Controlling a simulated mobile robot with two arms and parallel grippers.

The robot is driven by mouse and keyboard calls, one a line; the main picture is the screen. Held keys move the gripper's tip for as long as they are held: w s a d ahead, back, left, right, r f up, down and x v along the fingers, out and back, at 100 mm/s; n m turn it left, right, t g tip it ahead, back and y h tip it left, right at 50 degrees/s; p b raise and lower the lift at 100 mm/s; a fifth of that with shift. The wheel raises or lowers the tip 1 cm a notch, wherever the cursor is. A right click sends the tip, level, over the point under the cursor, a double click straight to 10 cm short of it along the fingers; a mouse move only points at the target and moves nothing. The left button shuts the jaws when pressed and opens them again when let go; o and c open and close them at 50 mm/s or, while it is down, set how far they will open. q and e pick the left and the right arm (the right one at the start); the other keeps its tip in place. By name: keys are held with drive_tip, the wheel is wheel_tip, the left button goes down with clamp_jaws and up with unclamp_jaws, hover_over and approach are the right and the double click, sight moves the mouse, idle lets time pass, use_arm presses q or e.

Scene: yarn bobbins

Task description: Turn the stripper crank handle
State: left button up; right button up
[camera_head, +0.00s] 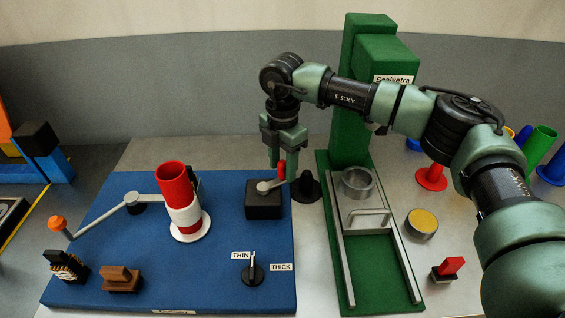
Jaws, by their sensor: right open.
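A black box (264,206) with a small metal crank arm stands at the right side of the blue board (222,262). The crank's short red handle (282,170) stands upright at the arm's right end. My right gripper (281,162) points down over this handle. It is open, with its fingers around or just beside the handle; I cannot tell whether they touch it. My left gripper is not in view.
A red-and-white bobbin (181,205) stands on the board, beside a long lever with an orange knob (57,223). A black cone (306,187) stands close right of the crank. Right of it is a green press (350,110). A THIN/THICK knob (252,272) is in front.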

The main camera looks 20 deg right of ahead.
drive_tip(key=shift+s, duration=0.1)
drive_tip(key=shift+c, duration=0.4)
clamp_jaws()
